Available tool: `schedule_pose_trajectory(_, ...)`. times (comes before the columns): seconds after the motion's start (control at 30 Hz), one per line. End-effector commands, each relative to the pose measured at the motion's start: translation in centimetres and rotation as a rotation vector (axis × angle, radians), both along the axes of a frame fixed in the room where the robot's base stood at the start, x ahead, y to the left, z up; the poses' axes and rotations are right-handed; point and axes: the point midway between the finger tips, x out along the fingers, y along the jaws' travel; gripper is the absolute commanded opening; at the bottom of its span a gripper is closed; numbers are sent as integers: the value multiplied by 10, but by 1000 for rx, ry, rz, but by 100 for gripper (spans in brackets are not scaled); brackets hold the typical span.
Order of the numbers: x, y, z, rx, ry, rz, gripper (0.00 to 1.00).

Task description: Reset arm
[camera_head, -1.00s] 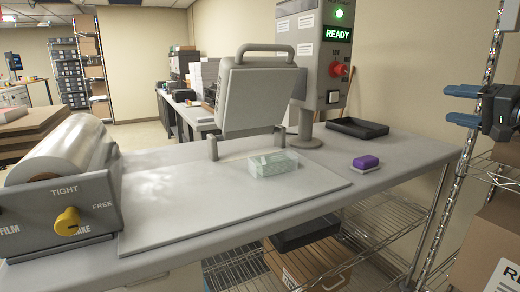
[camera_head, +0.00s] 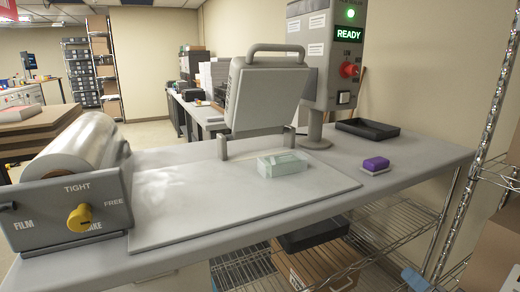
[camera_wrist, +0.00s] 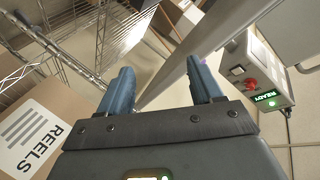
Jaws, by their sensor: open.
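My gripper shows in the wrist view (camera_wrist: 162,84) with its two blue fingers spread apart and nothing between them. In the head view only a bit of a blue finger (camera_head: 415,280) shows at the bottom edge, right of centre, low beside the table's front; the rest is out of frame. The laminator (camera_head: 265,95) stands on the table with its grey handled cover raised. A pale, clear block (camera_head: 283,164) lies on the flat plate before it, apart from my gripper.
The table (camera_head: 420,160) carries a purple block (camera_head: 375,164), a black tray (camera_head: 367,129) and a film roll unit (camera_head: 75,190). A wire rack post (camera_head: 490,100) stands at the right. In the wrist view, a cardboard REELS box (camera_wrist: 38,130) is at lower left, and the control box (camera_wrist: 255,75) at right.

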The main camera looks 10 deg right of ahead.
Motion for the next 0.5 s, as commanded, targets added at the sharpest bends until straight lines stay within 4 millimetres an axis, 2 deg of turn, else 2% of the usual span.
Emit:
schedule_pose_trajectory(0.03,-19,12,-14,-27,19,1,65)
schedule_pose_trajectory(0.2,-79,42,-42,-139,49,-1,65)
schedule_pose_trajectory(0.37,-138,69,-54,-250,70,16,65)
schedule_pose_trajectory(0.5,-188,90,-54,-346,79,43,65)
